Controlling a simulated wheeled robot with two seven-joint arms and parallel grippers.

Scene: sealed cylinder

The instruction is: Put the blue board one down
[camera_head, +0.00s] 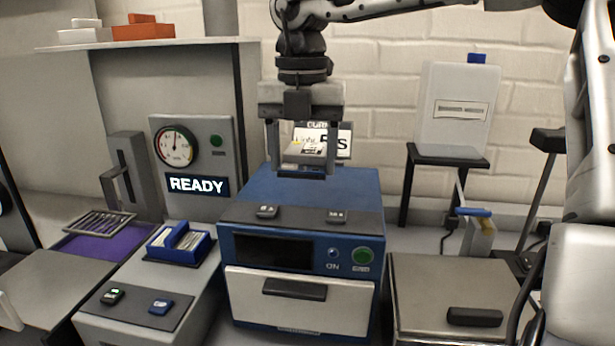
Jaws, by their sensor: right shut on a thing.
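My right gripper (301,165) hangs down at the upper middle, above the back of the blue oven-like machine (300,215). Its two fingers are shut on a small, flat, pale thing (308,149) with a little yellow on it. I take this to be the board, but no clear blue shows on it, and the fingers and the sign behind partly confuse its outline. It is held above the machine's top, apart from it. A blue rack (178,243) with pale slats or boards stands on the grey bench to the left. My left gripper is not in view.
A gauge panel (193,150) reading READY stands at the left behind a purple tray (95,243). A sign (338,140) stands behind the gripper. A white container (457,110) on a black stand and a grey lidded box (448,290) are at the right.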

